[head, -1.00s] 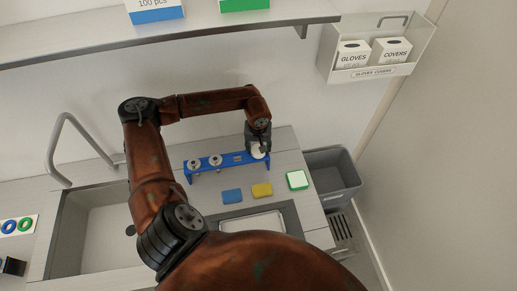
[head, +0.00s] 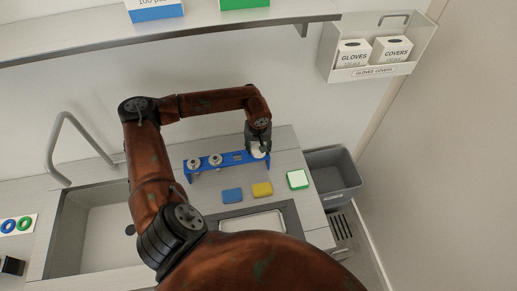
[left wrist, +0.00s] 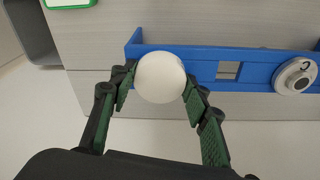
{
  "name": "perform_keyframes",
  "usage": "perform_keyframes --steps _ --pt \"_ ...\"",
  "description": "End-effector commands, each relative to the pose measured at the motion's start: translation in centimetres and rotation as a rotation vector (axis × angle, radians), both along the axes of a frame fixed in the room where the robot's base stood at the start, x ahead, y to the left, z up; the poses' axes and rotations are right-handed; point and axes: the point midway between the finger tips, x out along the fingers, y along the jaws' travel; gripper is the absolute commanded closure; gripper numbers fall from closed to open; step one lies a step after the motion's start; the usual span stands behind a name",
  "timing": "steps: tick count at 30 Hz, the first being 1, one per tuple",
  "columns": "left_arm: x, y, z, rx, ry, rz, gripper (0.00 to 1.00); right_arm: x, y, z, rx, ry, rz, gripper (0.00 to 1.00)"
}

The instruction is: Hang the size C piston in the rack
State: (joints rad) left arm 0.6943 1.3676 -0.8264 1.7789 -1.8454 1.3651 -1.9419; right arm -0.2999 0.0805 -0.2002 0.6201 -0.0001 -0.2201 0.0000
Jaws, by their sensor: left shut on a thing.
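The blue rack (head: 205,172) stands on the counter by the wall. Two metal pistons (head: 194,163) (head: 215,160) sit in its left and middle parts. My left gripper (head: 258,147) is at the rack's right end, shut on a round white-faced piston (head: 257,153). In the left wrist view the white face (left wrist: 160,78) lies between the fingers, in front of the blue rack (left wrist: 230,88) near its end. Its body and any letter are hidden. A metal piston (left wrist: 296,76) there carries a dark mark like a C. My right gripper is out of view.
Blue (head: 232,196) and yellow (head: 262,190) sponges and a green-edged white block (head: 297,180) lie in front of the rack. A sink (head: 95,225) is left, a grey bin (head: 333,178) right. A shelf (head: 150,38) runs above.

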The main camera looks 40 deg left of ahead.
Motion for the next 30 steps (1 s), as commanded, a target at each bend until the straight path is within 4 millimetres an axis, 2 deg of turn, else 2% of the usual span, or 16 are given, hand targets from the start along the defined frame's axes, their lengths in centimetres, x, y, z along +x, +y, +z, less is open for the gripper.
perform_keyframes --steps 2,3,12,22,30 --pt "0.0 0.0 0.0 0.000 -0.001 0.000 0.88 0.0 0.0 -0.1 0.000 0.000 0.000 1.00" --pt "0.0 0.0 -0.1 0.000 -0.001 0.000 0.56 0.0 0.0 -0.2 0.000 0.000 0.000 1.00" --pt "0.0 0.0 0.0 0.001 -0.001 0.000 0.36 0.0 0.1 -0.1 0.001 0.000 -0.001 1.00" --pt "0.0 0.0 0.1 0.000 0.000 0.000 0.36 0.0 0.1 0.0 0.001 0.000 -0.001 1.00" --pt "0.0 0.0 2.0 0.000 -0.001 0.000 0.36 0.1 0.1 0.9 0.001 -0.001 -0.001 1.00"
